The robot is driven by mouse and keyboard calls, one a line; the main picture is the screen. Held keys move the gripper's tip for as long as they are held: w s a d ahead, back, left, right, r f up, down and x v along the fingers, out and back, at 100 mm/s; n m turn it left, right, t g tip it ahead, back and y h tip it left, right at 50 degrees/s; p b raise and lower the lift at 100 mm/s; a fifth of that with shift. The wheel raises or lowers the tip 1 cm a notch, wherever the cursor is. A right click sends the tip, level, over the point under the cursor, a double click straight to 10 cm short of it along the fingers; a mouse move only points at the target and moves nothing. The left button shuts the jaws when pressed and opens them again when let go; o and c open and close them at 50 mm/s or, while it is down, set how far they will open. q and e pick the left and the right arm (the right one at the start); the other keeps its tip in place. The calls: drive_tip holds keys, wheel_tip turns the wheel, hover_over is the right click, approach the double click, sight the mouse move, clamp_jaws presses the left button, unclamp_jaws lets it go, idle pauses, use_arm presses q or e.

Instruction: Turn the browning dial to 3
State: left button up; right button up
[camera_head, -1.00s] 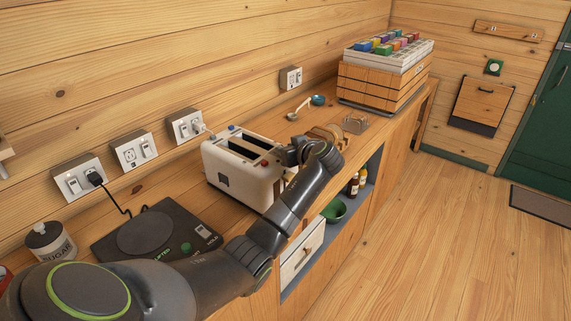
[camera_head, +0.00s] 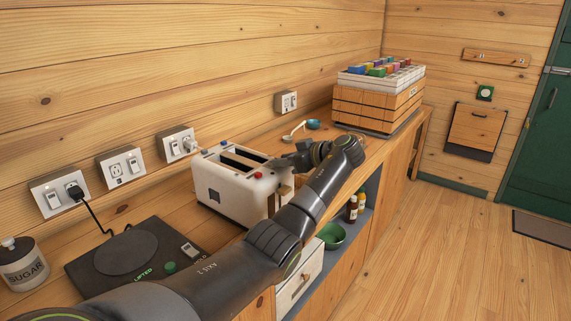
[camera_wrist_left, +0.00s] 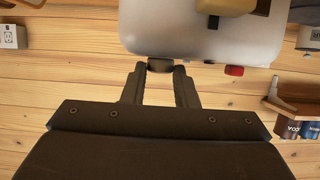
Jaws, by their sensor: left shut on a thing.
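The white toaster (camera_head: 232,192) stands on the wooden counter, with two dark slots on top. My left gripper (camera_head: 280,164) is at the toaster's right end, where the arm hides part of that end. In the left wrist view the toaster's pale body (camera_wrist_left: 190,35) fills the top. A short dark knob, seemingly the browning dial (camera_wrist_left: 160,63), sits at its edge between the tips of my left gripper (camera_wrist_left: 161,74), which is shut on it. No number on the dial can be read. My right gripper is not in view.
A red part (camera_wrist_left: 234,71) and a tan block (camera_wrist_left: 225,5) sit near the knob. A black hotplate (camera_head: 130,257) and sugar jar (camera_head: 24,268) stand at left. A wooden crate (camera_head: 375,103) stands beyond the toaster. An open shelf holds a green bowl (camera_head: 331,236).

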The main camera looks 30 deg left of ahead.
use_arm(q)
drive_tip(key=shift+f, duration=0.1)
drive_tip(key=o, duration=1)
drive_tip(key=b+v, duration=0.4)
drive_tip(key=v, duration=1.3)
drive_tip(key=shift+d+r, duration=0.2)
drive_tip(key=shift+r, duration=0.05)
drive_tip(key=shift+w, duration=0.1)
